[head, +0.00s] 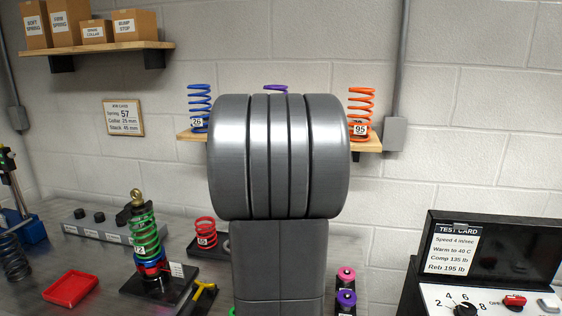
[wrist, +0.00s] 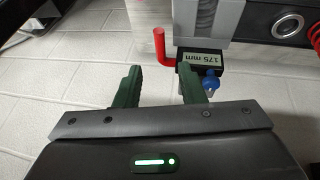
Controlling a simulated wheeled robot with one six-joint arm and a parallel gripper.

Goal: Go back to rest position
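My gripper (wrist: 160,78) shows in the wrist view, its two green fingers spread apart with nothing between them. A green status light glows on its body. Beyond the right finger is a black block (wrist: 200,60) marked 175 mm, with a red bent handle (wrist: 160,46) at its left and a blue knob (wrist: 211,82) below. I cannot tell whether the right finger touches the block; they overlap in the picture. In the head view my grey arm fills the middle, and my gripper is not seen there.
The head view shows a bench with a green-spring shock absorber (head: 146,240), a red tray (head: 70,289), a red spring (head: 206,231) and a control box (head: 490,299) at right. Behind my arm, a wall shelf (head: 367,145) holds blue, purple and orange springs.

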